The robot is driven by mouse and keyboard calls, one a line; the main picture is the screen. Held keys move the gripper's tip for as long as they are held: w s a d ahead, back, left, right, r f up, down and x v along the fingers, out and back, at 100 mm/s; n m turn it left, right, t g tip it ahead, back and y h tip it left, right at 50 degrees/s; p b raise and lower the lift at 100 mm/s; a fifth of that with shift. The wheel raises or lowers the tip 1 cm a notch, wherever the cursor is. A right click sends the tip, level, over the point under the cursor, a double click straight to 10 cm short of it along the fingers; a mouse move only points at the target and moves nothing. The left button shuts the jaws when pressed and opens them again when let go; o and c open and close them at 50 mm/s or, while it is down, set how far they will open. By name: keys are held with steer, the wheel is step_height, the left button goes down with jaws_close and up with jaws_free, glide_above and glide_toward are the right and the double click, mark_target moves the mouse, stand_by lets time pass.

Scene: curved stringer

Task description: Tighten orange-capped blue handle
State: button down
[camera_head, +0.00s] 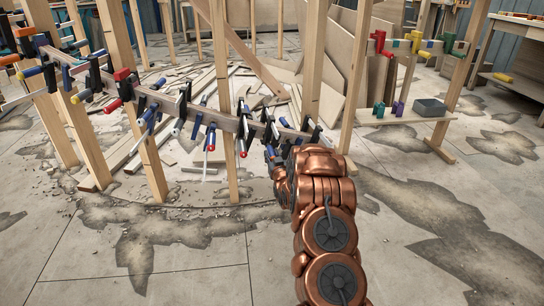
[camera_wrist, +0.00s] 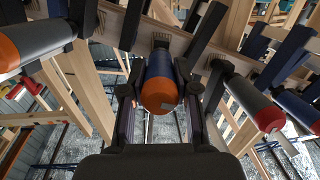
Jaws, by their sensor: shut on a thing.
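The orange-capped blue handle (camera_wrist: 160,82) is in the middle of the wrist view, its orange end facing the camera. My gripper (camera_wrist: 160,100) has one dark finger on each side of it and is shut on it. The handle belongs to a clamp on the curved wooden stringer (camera_wrist: 150,28), which runs across the top of the wrist view. In the head view the stringer (camera_head: 170,104) curves across the left half, and my copper arm reaches its right end. There my gripper (camera_head: 276,158) is small, and the handle in it cannot be made out.
Wooden posts (camera_head: 228,95) hold the stringer. A clamp rack (camera_head: 425,50) stands at right. The floor in front is free.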

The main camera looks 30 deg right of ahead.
steer(key=shift+r+p, duration=0.15)
steer(key=shift+p, duration=0.25)
steer(key=m+p, duration=0.1)
steer(key=p, duration=0.1)
steer(key=m+p, duration=0.1)
steer(key=shift+r+m+y+p, duration=0.2)
steer(key=shift+m+y+p, duration=0.1)
steer(key=shift+p, duration=0.05)
steer(key=shift+f+m+p, duration=0.15)
steer(key=shift+m+p, duration=0.65)
steer(key=shift+p, duration=0.1)
steer(key=shift+d+m+t+y+p, duration=0.1)
steer(key=shift+m+t+y+p, duration=0.2)
steer(key=shift+m+p, duration=1.2)
steer(key=shift+m, duration=0.4)
steer(key=shift+f+m+t+y+p, duration=0.2)
steer(key=shift+m+t+y+p, duration=0.25)
steer(key=shift+m, duration=0.65)
steer(key=shift+r+m+p, duration=0.1)
steer(key=shift+m+p, duration=0.3)
steer(key=shift+m, duration=0.7)
steer(key=shift+m+t, duration=0.25)
steer(key=shift+m, duration=0.05)
